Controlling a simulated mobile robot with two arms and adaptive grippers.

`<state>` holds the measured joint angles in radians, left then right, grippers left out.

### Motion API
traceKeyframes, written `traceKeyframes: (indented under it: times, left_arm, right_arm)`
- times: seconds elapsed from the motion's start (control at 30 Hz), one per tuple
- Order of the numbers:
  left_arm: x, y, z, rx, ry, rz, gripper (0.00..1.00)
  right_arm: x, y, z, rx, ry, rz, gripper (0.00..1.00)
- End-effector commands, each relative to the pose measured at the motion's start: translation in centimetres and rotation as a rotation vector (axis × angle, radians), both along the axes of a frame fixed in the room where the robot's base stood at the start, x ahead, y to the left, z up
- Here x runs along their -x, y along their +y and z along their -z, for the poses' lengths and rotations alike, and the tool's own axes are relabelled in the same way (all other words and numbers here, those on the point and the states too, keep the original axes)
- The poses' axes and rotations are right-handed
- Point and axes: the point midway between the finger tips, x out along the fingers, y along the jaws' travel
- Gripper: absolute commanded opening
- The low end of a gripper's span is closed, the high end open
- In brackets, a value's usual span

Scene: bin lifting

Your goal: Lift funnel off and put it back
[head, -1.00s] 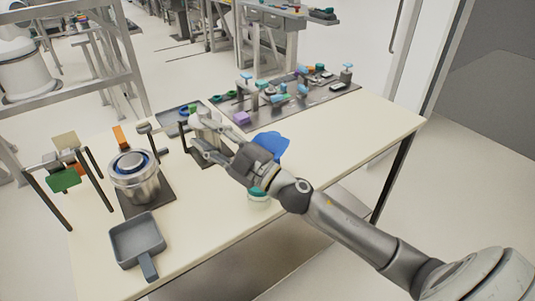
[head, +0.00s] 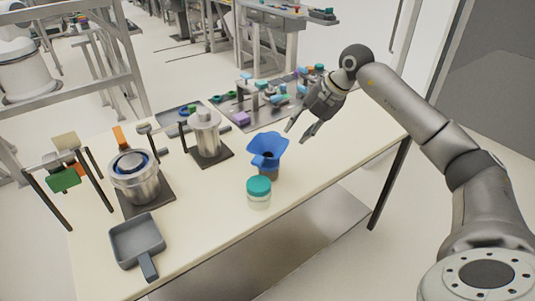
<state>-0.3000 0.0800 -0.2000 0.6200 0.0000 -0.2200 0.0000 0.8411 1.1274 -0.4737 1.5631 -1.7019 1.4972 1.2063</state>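The blue funnel (head: 266,145) sits upright on a small brownish container (head: 269,173) near the middle of the table, its wide mouth facing up. My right gripper (head: 298,135) hangs to the right of the funnel and above the table. Its fingers are apart with nothing between them, and it does not touch the funnel. My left gripper is not in the head view.
A jar with a teal lid (head: 259,190) stands just in front of the funnel. A metal canister (head: 206,135) and a round metal pot (head: 134,178) stand to the left. A grey scoop (head: 137,239) lies at front left. The table's right part is clear.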

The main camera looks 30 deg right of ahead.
Motion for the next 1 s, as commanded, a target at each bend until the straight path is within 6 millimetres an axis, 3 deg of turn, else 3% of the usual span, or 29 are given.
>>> traceKeyframes:
  times: [0.8,1.0]
  left_arm:
    - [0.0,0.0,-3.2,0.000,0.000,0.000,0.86]
    - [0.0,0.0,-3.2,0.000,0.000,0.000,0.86]
  right_arm:
    - [-3.2,3.0,8.9,0.003,0.009,0.003,0.33]
    - [-3.4,3.1,9.6,0.004,0.006,0.002,0.33]
